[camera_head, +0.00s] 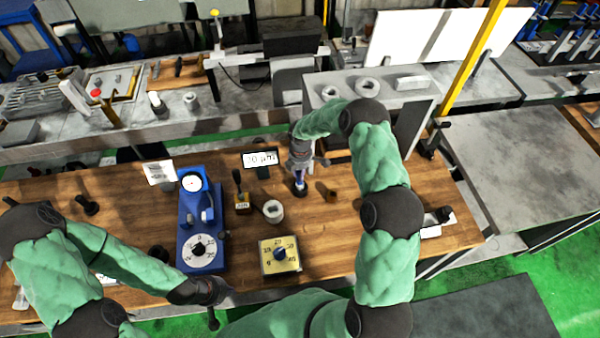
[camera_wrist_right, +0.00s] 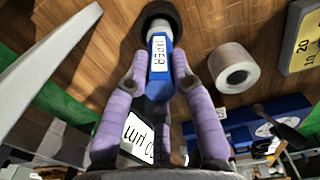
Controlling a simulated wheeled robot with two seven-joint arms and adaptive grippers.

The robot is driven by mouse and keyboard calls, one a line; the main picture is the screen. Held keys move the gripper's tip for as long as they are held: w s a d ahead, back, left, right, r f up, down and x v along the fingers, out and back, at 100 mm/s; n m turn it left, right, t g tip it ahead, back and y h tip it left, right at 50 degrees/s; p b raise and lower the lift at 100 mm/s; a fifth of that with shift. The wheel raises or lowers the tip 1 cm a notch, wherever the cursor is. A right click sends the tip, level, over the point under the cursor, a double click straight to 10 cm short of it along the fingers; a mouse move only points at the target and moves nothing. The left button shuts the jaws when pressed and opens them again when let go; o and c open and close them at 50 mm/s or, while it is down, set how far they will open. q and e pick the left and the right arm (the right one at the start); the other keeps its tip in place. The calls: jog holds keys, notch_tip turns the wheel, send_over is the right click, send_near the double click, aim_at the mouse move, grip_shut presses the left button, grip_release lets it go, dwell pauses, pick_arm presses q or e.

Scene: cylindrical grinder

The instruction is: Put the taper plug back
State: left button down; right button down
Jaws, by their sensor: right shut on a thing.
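The taper plug (camera_head: 299,181) shows as a blue handle, with a white label in the right wrist view (camera_wrist_right: 159,58). My right gripper (camera_head: 299,165) is shut on this handle, with its purple fingers (camera_wrist_right: 156,85) on either side of it. The plug's far end meets a dark round piece (camera_wrist_right: 160,16) on the wooden bench; I cannot tell whether it is seated in it or just above. My left gripper (camera_head: 212,316) hangs near the bench's front edge, away from the plug; its fingers are too small and dark to read.
A pale ring (camera_head: 272,211) stands close to the plug, with a yellow dial box (camera_head: 279,256) in front. A blue dial gauge stand (camera_head: 200,225) is at left.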

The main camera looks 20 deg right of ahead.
jog(key=c, duration=1.1)
grip_release()
jog(key=shift+o, duration=0.2)
jog(key=shift+r, duration=0.5)
notch_tip(320, 180, up, 11)
jog(key=shift+r+b, duration=0.15)
jog(key=shift+b, duration=0.15)
